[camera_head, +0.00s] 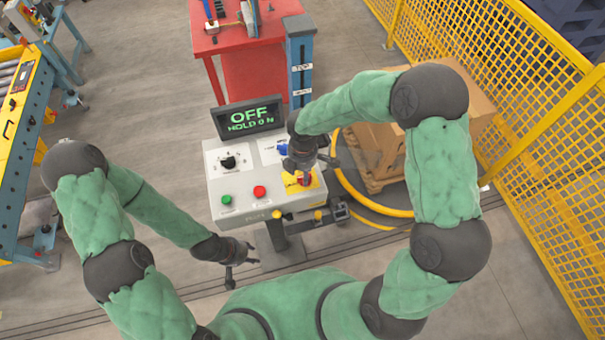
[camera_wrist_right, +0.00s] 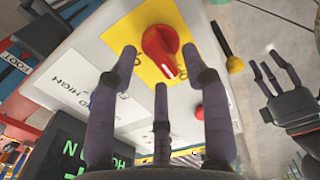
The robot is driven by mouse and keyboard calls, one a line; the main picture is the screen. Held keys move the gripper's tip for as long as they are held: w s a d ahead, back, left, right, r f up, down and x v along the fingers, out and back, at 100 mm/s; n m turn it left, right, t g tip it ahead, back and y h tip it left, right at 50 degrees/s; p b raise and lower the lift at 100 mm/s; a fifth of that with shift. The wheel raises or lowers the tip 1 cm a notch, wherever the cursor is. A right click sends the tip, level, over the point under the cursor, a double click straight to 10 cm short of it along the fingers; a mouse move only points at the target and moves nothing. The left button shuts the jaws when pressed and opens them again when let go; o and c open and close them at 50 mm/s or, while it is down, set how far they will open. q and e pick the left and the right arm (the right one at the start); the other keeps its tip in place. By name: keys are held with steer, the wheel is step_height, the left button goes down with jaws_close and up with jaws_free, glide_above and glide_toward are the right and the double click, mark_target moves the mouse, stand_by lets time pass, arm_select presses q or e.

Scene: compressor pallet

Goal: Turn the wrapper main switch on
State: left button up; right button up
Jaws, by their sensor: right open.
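The wrapper main switch is a red rotary knob (camera_wrist_right: 162,52) on a yellow plate (camera_wrist_right: 140,32); it also shows in the head view (camera_head: 304,180), partly covered by my right gripper. The control panel (camera_head: 236,187) carries a display (camera_head: 250,117) reading "OFF" and "HOLD 0 N". My right gripper (camera_wrist_right: 160,66) is open, its fingers spread over the panel, with the knob just beyond and between the two upper fingertips. Contact cannot be told. My left gripper (camera_head: 238,266) hangs low in front of the panel, empty; its fingers look spread in the right wrist view (camera_wrist_right: 268,68).
The panel also has a black knob (camera_head: 228,162), a green button (camera_head: 227,199), a red button (camera_head: 259,191) and a blue knob (camera_head: 283,148). A red table (camera_head: 235,38) stands behind, a yellow fence (camera_head: 500,75) and cardboard box (camera_head: 480,108) at right, a conveyor (camera_head: 22,140) at left.

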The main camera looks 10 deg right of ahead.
steer(key=shift+f, duration=0.75)
jaws_close()
